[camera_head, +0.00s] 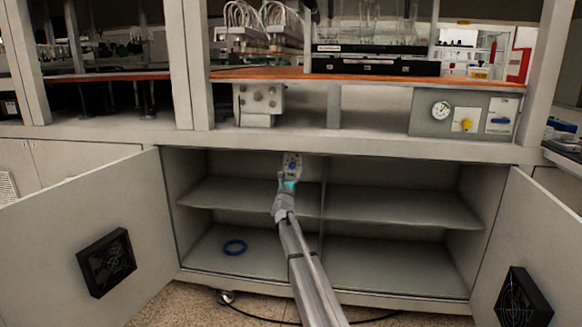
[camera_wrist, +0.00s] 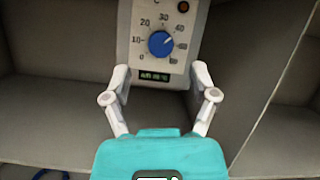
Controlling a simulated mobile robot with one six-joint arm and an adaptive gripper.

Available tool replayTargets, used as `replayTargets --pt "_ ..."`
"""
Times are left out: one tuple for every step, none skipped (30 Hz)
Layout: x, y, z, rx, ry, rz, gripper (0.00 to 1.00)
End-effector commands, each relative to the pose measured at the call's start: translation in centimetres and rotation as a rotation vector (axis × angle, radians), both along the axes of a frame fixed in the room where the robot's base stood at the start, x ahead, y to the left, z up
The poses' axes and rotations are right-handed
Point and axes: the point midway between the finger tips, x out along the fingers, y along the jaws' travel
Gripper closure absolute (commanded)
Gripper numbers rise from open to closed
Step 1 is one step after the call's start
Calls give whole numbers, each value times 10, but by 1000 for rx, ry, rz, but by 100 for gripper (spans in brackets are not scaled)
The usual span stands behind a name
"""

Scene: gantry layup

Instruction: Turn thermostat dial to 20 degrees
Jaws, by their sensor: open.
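The thermostat (camera_wrist: 132,62) is a pale panel with a round blue dial (camera_wrist: 161,44), a printed number scale, a small dark display (camera_wrist: 155,77) and a reddish indicator at its top right. The dial's white mark seems to point up and right, near 40, though it is small. In the head view the thermostat (camera_head: 292,160) hangs at the upper middle of the open cabinet. My gripper (camera_wrist: 160,80) is open and empty, its two fingers spread to either side of the panel's lower part, below the dial. It also shows in the head view (camera_head: 288,181), just under the thermostat.
The cabinet (camera_head: 400,205) has a middle shelf, with a blue ring (camera_head: 234,247) on its floor at left. Open doors with black fans stand at left (camera_head: 106,262) and right (camera_head: 522,297). A gauge panel (camera_head: 462,114) sits above.

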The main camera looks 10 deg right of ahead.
Motion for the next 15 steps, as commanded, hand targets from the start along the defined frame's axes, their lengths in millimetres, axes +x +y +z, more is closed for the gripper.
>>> replayTargets --pt "10 -3 6 -1 0 -1 25" --pt "14 -4 7 -1 0 -1 25" --pt "18 -5 9 -1 0 -1 25" --pt "21 -6 10 -1 0 -1 25" --pt "24 -7 11 -1 0 -1 25" --pt "27 -8 13 -1 0 -1 25" --pt "30 -9 13 -1 0 -1 25" --pt "32 -10 14 -1 0 -1 25" --pt "34 -10 15 -1 0 -1 25" --pt "35 -11 15 -1 0 0 25" --pt "36 -11 16 -1 0 0 25" --pt "37 -12 16 -1 0 0 25" --pt "38 -12 16 -1 0 0 25" --pt "38 -12 16 -1 0 0 25" --pt "39 -12 16 -1 0 0 25"
